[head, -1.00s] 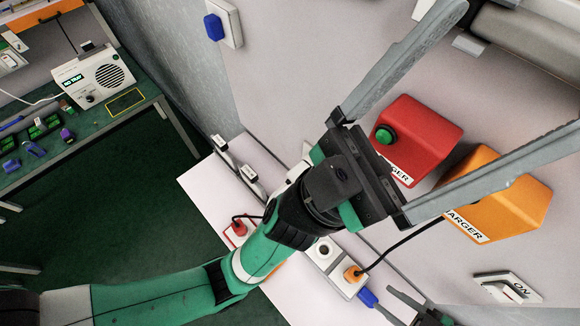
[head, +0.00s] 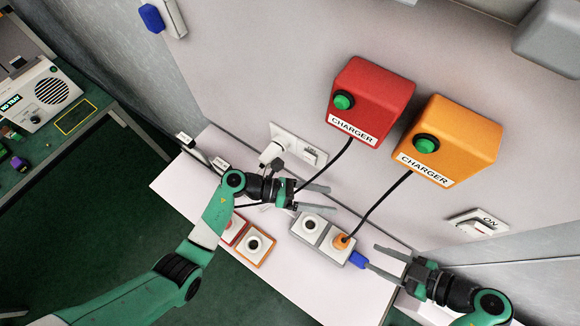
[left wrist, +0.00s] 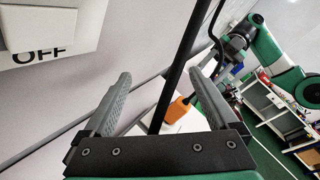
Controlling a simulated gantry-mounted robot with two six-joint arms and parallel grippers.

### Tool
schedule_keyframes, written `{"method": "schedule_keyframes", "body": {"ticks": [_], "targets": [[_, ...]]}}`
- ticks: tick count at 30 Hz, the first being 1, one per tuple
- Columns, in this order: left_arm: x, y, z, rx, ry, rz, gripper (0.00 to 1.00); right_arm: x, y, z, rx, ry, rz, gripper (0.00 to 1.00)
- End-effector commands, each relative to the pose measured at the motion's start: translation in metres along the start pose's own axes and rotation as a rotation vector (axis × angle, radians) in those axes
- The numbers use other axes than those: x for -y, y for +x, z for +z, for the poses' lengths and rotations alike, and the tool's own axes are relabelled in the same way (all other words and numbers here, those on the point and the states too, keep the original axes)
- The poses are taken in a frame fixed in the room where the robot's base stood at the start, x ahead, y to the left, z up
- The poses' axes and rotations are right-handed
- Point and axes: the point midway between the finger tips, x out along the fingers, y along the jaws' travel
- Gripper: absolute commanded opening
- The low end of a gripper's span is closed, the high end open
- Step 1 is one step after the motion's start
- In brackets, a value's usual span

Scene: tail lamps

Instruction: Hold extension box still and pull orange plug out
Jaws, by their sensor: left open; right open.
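The extension box (head: 311,229) is a grey-white two-socket block on the pale ledge. The orange plug (head: 341,242) sits in its right socket, with a black cable running up to the orange charger (head: 461,135). My left gripper (head: 325,198) is open and empty, above and left of the plug. In the left wrist view the orange plug (left wrist: 180,108) shows beyond the open fingers, and a black cable crosses in front. My right gripper (head: 373,258) is open at the box's right end, its lower fingertip close to the blue end piece (head: 357,260); contact is unclear.
A red charger (head: 371,95) hangs on the wall; its cable passes behind my left gripper. Left of the box are red-framed (head: 232,233) and orange-framed (head: 262,256) sockets. The ledge (head: 340,285) is bare in front of the box.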

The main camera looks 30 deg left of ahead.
Motion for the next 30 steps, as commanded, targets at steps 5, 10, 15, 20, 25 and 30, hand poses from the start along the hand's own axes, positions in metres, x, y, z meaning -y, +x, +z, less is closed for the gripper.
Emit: {"method": "schedule_keyframes", "body": {"ticks": [5, 10, 15, 20, 25, 30], "targets": [[-0.038, -0.060, -0.052, -0.142, 0.362, -0.003, 0.93, 0.000, 0.000, 0.000, 0.000, 0.000, 0.000, 0.50], [-0.046, -0.100, -0.086, -0.216, 0.584, -0.066, 0.93, 0.000, 0.000, 0.000, 0.000, 0.000, 0.000, 0.50], [-0.048, -0.118, -0.101, -0.252, 0.659, -0.099, 0.93, 0.000, 0.000, 0.000, 0.000, 0.000, 0.000, 0.50], [-0.048, -0.118, -0.102, -0.255, 0.664, -0.102, 0.93, 0.000, 0.000, 0.000, 0.000, 0.000, 0.000, 0.50], [-0.047, -0.116, -0.102, -0.254, 0.664, -0.102, 0.93, 0.000, 0.000, 0.000, 0.000, 0.000, 0.000, 0.50], [-0.046, -0.097, -0.107, -0.254, 0.664, -0.106, 0.93, 0.000, 0.000, 0.000, 0.000, 0.000, 0.000, 0.50]]}}
